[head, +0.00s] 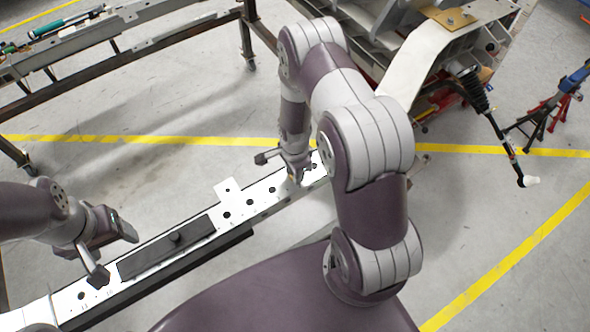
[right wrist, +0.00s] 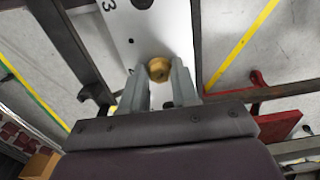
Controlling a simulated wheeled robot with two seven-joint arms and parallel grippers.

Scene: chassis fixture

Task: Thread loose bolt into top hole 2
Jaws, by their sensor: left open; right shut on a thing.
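The white chassis rail (head: 262,198) runs diagonally across the head view, with a row of dark holes along its top face. My right gripper (head: 295,177) is at the rail's far right end, low over its top. In the right wrist view, its fingers (right wrist: 158,88) are shut on a brass-coloured bolt (right wrist: 158,68), whose round head shows between the tips. The bolt is against or just over the white plate; I cannot tell whether it is in a hole. Beyond it are a dark hole (right wrist: 131,41) and a printed 3. My left gripper (head: 114,255) is open and empty over the rail's near left part.
A large grey chassis assembly (head: 440,50) stands at the back right. A second frame (head: 110,50) stands at the back left. Red stands (head: 555,110) are far right.

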